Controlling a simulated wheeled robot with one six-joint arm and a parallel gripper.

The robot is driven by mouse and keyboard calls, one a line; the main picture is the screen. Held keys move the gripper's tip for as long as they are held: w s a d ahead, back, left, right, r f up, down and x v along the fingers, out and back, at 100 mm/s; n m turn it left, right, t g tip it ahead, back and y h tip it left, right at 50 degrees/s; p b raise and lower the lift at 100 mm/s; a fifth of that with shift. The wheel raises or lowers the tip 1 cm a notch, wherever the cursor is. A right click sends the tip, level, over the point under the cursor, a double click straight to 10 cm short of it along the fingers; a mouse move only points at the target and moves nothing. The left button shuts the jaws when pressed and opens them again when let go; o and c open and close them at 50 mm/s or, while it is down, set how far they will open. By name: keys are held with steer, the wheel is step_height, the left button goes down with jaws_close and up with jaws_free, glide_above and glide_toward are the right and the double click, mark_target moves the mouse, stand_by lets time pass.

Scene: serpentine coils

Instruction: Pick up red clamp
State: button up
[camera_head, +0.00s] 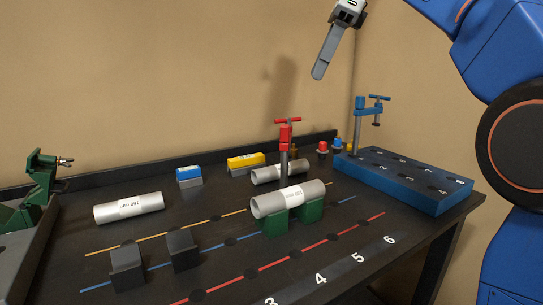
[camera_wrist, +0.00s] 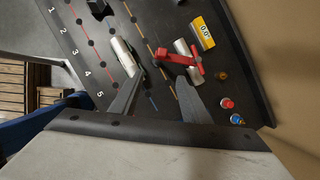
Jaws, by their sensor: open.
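The red clamp (camera_head: 284,136) stands upright on the dark table, with a T-shaped red handle on top and a grey post below. It stands behind a grey pipe on green supports, which hides its foot. In the wrist view the red clamp (camera_wrist: 176,58) lies just beyond the fingertips, toward the right finger. My gripper (camera_wrist: 160,77) is open, with its two grey fingers spread and nothing between them. In the head view my gripper (camera_head: 320,70) hangs above and to the right of the clamp, apart from it; only one finger shows clearly.
A grey pipe (camera_head: 289,199) rests on green blocks (camera_head: 310,212). Another pipe (camera_head: 128,207) lies at left. A blue rack (camera_head: 405,180) with a blue clamp (camera_head: 361,120) stands at right. A yellow block (camera_head: 246,162) sits behind. The front middle of the table is mostly clear.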

mark_target(286, 125)
steer(key=x, duration=0.5)
steer(key=a+x, duration=0.1)
steer(key=x, duration=1.1)
steer(key=shift+w+a+r, duration=0.15)
steer(key=shift+a, duration=0.2)
jaws_close()
stand_by(1.0)
